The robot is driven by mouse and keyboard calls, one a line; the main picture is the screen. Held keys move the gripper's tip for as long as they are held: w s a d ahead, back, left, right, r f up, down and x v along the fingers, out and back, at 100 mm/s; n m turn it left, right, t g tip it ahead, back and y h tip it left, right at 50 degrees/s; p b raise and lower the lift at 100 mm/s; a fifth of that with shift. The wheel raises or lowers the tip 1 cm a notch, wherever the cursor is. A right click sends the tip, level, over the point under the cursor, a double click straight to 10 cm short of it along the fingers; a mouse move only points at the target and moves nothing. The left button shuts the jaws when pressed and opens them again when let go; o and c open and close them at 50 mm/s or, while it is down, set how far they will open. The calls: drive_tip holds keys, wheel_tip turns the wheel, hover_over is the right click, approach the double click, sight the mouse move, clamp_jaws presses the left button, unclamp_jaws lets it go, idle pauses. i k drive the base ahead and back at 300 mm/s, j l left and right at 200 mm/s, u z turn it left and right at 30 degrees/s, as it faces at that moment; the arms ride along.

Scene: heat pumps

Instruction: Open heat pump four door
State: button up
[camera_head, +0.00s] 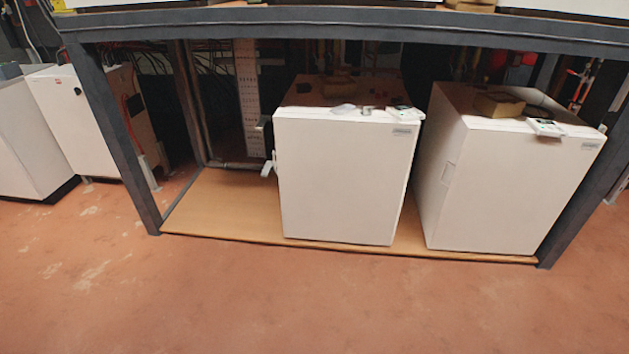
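Two white box-shaped heat pumps stand on the lower wooden shelf, a middle one (345,185) and a right one (510,190). No number is readable on either, so I cannot tell which is four. Both flat front panels look closed. The middle one has a small label (402,132) at its upper right front corner. A small white lever-like part (268,168) and dark fittings (264,125) show at its left edge. A small panel (449,174) shows on the right unit's left side. My gripper is not in view.
A dark metal frame (112,140) with posts and an upper beam (340,24) surrounds the wooden shelf (215,205). The shelf is bare left of the middle unit. More white cabinets (75,115) stand at far left. The reddish floor (300,300) in front is clear.

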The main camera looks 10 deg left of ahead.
sight(346, 182)
drive_tip(key=i+j, duration=0.8)
drive_tip(key=j, duration=0.15)
drive_tip(key=i+j, duration=0.75)
drive_tip(key=j, duration=0.2)
drive_tip(key=i+j, duration=0.8)
drive_tip(key=j, duration=0.1)
